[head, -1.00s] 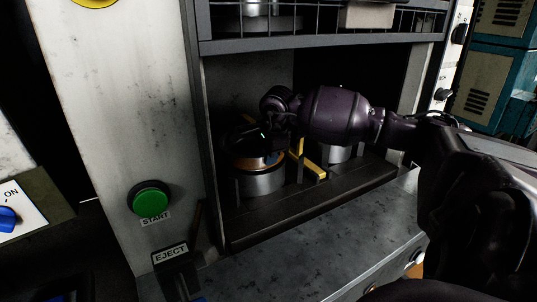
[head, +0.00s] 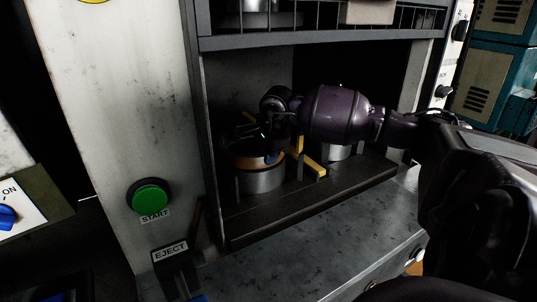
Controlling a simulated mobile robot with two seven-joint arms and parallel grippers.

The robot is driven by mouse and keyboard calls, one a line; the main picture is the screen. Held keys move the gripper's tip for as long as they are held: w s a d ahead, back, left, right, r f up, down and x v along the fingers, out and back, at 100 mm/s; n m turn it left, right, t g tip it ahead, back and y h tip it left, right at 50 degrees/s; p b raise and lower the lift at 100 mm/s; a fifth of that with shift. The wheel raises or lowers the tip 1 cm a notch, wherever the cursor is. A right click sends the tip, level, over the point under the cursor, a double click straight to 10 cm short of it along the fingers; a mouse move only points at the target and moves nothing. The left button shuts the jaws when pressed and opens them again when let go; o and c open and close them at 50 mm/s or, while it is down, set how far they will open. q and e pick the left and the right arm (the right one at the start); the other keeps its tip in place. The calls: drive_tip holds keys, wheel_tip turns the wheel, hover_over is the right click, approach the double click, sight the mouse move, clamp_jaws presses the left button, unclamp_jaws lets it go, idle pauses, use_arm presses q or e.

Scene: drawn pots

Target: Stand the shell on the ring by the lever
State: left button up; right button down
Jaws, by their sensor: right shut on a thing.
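A round copper-brown shell (head: 243,163) is in the left part of the open bay, its rim tilted towards me and its dark inside showing. A silver cylindrical ring (head: 262,182) is directly below it; whether the two touch, I cannot tell. My right gripper (head: 266,143) reaches in from the right and is shut on the shell at its rim, with the fingers partly hidden in shadow. A yellow lever-like bar (head: 312,166) stands just right of the ring. My left gripper is not in view.
A second silver cylinder (head: 339,152) stands behind my right arm. The dark bay ledge (head: 310,195) runs along the front. A green START button (head: 149,196) and an EJECT lever (head: 181,283) are at left.

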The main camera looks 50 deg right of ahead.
drive_tip(key=shift+f, duration=0.15)
drive_tip(key=c, duration=1)
unclamp_jaws()
drive_tip(key=shift+c, duration=0.2)
drive_tip(key=v, duration=0.7)
drive_tip(key=shift+r+p, duration=0.25)
drive_tip(key=shift+p, duration=0.15)
